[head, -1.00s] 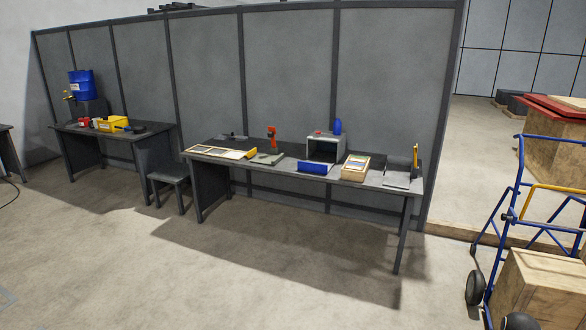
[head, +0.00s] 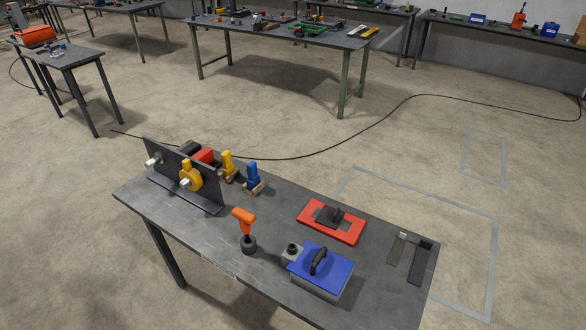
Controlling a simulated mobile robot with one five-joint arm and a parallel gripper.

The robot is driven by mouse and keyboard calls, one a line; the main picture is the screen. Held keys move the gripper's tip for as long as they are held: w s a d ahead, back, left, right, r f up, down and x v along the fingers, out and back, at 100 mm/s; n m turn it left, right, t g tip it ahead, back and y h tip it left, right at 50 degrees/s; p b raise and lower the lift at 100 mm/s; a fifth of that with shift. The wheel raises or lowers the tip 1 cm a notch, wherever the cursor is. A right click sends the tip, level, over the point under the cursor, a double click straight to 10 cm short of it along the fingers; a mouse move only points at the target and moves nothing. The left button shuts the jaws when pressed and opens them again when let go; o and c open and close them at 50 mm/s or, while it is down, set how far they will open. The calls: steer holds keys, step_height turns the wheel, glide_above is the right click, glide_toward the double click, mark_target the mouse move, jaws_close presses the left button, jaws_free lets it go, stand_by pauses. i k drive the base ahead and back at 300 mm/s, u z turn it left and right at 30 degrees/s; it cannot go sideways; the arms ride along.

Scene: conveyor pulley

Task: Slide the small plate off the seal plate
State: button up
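A flat red plate (head: 347,231) lies on the dark table (head: 286,205), right of its middle. A smaller dark grey plate (head: 328,216) with a raised dark part lies on top of it, near its centre. These look like the seal plate and the small plate, though I cannot be sure of the names. My gripper is not in view.
In front of the red plate stand a blue-lidded box (head: 321,271) with a dark handle and a small grey block. An orange-handled tool (head: 246,230) stands left of them. A bracket (head: 180,180) with a yellow part is at the left end. Dark strips (head: 417,262) lie at right.

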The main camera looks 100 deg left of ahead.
mark_target(331, 217)
steer(key=u, duration=1.5)
steer(key=k, duration=0.2)
steer(key=u, duration=2.35)
steer(key=i, duration=1)
steer(key=u, duration=0.3)
